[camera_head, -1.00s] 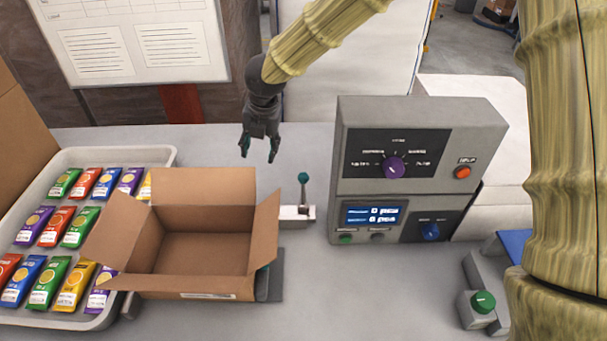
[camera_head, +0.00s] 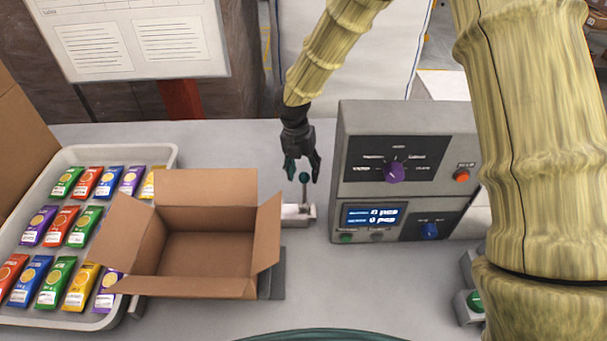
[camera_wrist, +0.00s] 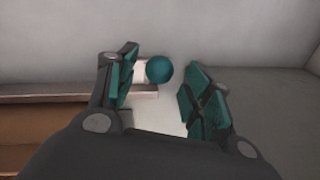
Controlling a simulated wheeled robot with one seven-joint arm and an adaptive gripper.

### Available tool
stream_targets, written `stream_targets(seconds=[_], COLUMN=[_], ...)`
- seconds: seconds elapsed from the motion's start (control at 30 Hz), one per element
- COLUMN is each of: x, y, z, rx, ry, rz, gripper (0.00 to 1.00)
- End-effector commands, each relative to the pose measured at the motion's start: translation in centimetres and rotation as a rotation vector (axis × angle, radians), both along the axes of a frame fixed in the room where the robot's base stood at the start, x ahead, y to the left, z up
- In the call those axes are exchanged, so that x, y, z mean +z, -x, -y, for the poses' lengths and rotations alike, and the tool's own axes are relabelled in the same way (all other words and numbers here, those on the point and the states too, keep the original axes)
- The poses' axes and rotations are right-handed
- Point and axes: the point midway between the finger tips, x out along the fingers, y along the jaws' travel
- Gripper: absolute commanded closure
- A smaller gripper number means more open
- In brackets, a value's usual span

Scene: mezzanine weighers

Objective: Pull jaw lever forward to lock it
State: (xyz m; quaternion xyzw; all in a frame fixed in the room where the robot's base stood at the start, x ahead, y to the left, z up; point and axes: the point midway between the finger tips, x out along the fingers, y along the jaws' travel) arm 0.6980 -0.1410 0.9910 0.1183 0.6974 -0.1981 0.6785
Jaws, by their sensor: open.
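The jaw lever (camera_head: 304,188) stands up from a small white block (camera_head: 293,218) between the cardboard box and the grey control unit. Its round teal knob (camera_head: 304,177) is on top. My gripper (camera_head: 302,172) points down at the knob with its fingers apart, one on each side of it in the picture. In the wrist view the knob (camera_wrist: 159,69) shows between the two teal-padded fingers, nearer the left one, slightly beyond the fingertips. My gripper (camera_wrist: 158,88) is open and holds nothing. I cannot tell whether a finger touches the knob.
An open cardboard box (camera_head: 185,289) stands just left of the lever. A white tray (camera_head: 165,155) of colourful packets lies farther left. The grey control unit (camera_head: 338,190), with a purple dial (camera_head: 394,172) and screen (camera_head: 371,215), is close on the right. Bare table lies in front.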

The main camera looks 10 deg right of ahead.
Motion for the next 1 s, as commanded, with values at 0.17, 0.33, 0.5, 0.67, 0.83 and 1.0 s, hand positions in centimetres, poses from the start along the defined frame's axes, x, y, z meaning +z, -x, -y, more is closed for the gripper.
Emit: stream_targets(seconds=[0.17, 0.33, 0.5, 0.67, 0.83, 1.0], x=[-1.9, -2.9, -3.2, -3.2, -3.2, -3.2], y=[0.1, 0.1, 0.1, 0.1, 0.1, 0.1], z=[0.1, 0.2, 0.1, 0.1, 0.1, 0.1], rx=[0.002, 0.002, 0.002, 0.002, 0.002, 0.002], ry=[0.0, 0.0, -0.001, -0.001, -0.001, -0.001], rz=[0.0, 0.0, 0.002, 0.002, 0.002, 0.001], gripper=[0.49, 0.49, 0.49, 0.49, 0.77, 1.0])
